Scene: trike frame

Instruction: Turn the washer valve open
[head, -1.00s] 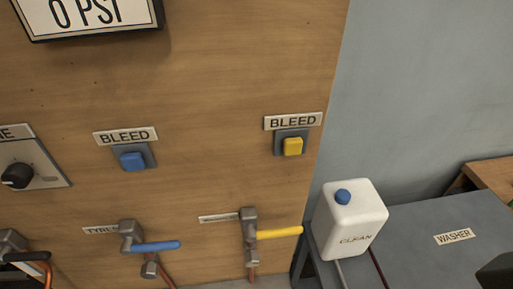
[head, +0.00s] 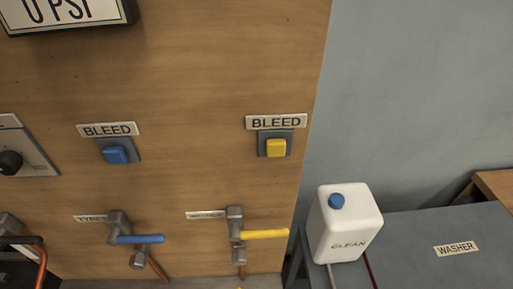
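A valve with a yellow lever (head: 265,234) is low on the wooden panel, near its right edge. Its grey metal body (head: 235,222) sits on a vertical pipe, and the lever points right, roughly level, across the pipe's line. The small label (head: 206,215) beside it is too small to read. A grey bench at the lower right bears a WASHER label (head: 456,248). Neither of my grippers is in view.
A blue-lever valve (head: 140,239) is to the left, and a black-handled one (head: 20,240) at the left edge. Blue (head: 116,155) and yellow (head: 276,148) BLEED buttons are above. A white CLEAN jug (head: 344,225) stands on the grey bench (head: 410,228), close right of the yellow lever.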

